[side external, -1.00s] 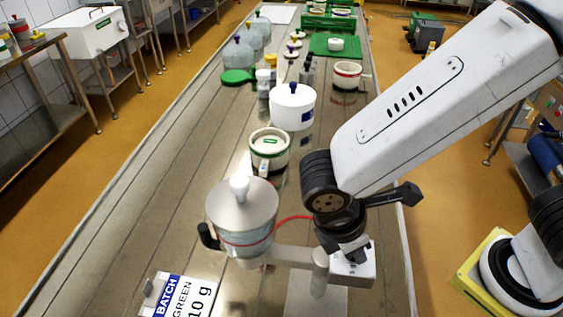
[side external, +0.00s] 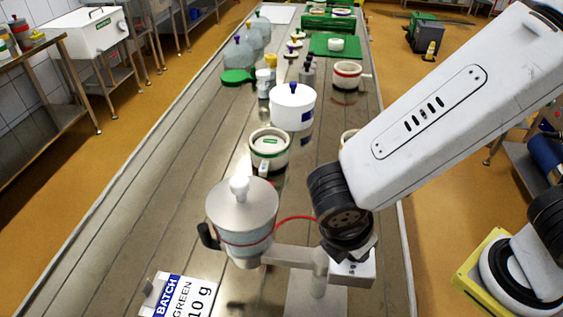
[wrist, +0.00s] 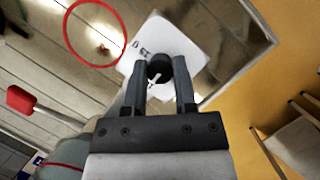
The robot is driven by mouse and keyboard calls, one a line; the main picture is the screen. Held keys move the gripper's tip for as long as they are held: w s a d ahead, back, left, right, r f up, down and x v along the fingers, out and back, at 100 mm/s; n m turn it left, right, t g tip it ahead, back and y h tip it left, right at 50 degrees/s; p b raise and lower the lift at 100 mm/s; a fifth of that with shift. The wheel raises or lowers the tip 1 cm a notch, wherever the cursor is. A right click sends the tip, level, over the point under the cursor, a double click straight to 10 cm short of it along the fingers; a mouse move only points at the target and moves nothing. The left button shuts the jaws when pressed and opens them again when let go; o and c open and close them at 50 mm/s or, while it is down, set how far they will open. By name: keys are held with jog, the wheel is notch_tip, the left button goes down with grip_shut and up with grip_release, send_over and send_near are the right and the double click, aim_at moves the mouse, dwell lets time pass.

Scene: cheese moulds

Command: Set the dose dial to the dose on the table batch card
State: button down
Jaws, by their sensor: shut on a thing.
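The dose dial shows in the wrist view as a black knob (wrist: 160,69) with a white pointer line, on a white plate (wrist: 187,40) with printed numbers, "15" among them. My gripper (wrist: 160,75) is shut on the knob, one finger on each side. In the side view my gripper (side external: 346,255) is low at the white dial block (side external: 355,274), and the knob is hidden behind it. The batch card (side external: 180,296) lies at the front of the table and reads "BATCH GREEN 10 g". Its lower edge is cut off.
A red paddle (wrist: 22,101) shows in the wrist view. Several pots, including a white lidded one (side external: 292,107), stand farther back. The table's left strip is clear.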

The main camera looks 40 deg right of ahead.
aim_at(338, 267)
jog(key=shift+c, duration=2)
grip_release()
jog(key=v, duration=0.8)
jog(key=shift+f, duration=0.1)
jog(key=w+d+f+m+t+y, duration=0.1)
jog(key=w+d+f+m, duration=0.1)
jog(key=d+m, duration=0.4)
jog(key=w+d+f+m+y, duration=0.2)
jog(key=d+m, duration=0.4)
jog(key=d, duration=0.3)
jog(key=w+d+f+m+t+y, duration=0.1)
jog(key=w+d+f+m, duration=0.2)
jog(key=d+f+m, duration=0.2)
jog(key=shift+w+d+m+t+y, duration=0.35)
jog(key=shift+d+m, duration=0.15)
jog(key=shift+d, duration=0.65)
